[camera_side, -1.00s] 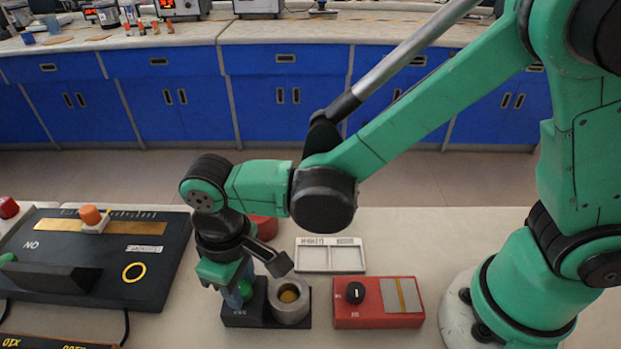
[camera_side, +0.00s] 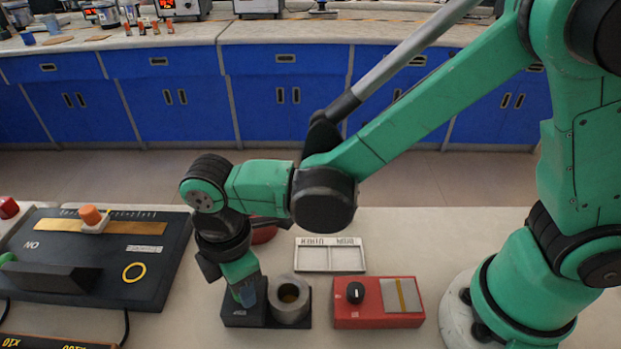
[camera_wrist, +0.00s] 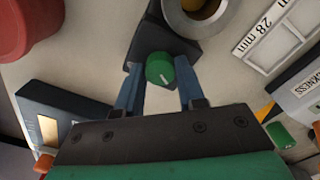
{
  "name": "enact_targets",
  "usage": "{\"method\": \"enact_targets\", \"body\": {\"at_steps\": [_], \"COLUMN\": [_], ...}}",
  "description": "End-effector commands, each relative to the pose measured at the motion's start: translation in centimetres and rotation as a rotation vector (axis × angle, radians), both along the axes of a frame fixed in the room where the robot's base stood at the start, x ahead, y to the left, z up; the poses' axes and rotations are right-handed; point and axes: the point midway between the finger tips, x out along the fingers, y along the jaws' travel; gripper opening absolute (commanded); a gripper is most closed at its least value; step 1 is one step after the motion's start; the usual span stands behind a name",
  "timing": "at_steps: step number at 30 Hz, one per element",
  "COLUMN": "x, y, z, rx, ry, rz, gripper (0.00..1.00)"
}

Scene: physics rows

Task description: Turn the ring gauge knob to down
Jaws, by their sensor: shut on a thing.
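The ring gauge is a black block (camera_side: 235,315) with a grey metal ring (camera_side: 290,299) on its right side. It also shows at the top of the wrist view, with the ring (camera_wrist: 197,14) above the block. The green knob (camera_wrist: 159,68) sits on the block, between my blue fingers. A short white line on its top points to the lower right in the wrist view. My gripper (camera_side: 248,292) points down at the block and is shut on the knob; it also shows in the wrist view (camera_wrist: 160,72). In the side view the knob is hidden behind the gripper.
A red box (camera_side: 345,317) with a black knob stands right of the gauge. A white divided tray (camera_side: 330,260) lies behind. A red round object (camera_side: 264,234) is behind my gripper. A large black panel (camera_side: 90,262) with an orange-topped slider (camera_side: 92,217) is at left.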

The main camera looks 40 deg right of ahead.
Motion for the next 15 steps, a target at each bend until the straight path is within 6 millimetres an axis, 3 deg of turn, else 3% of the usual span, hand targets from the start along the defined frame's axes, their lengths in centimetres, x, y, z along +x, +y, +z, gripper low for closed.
{"method": "enact_targets", "body": {"at_steps": [15], "x": [-0.01], "y": [0.01], "z": [0.01], "rx": [0.000], "ry": [0.000], "rz": [0.406], "gripper": [0.00]}}
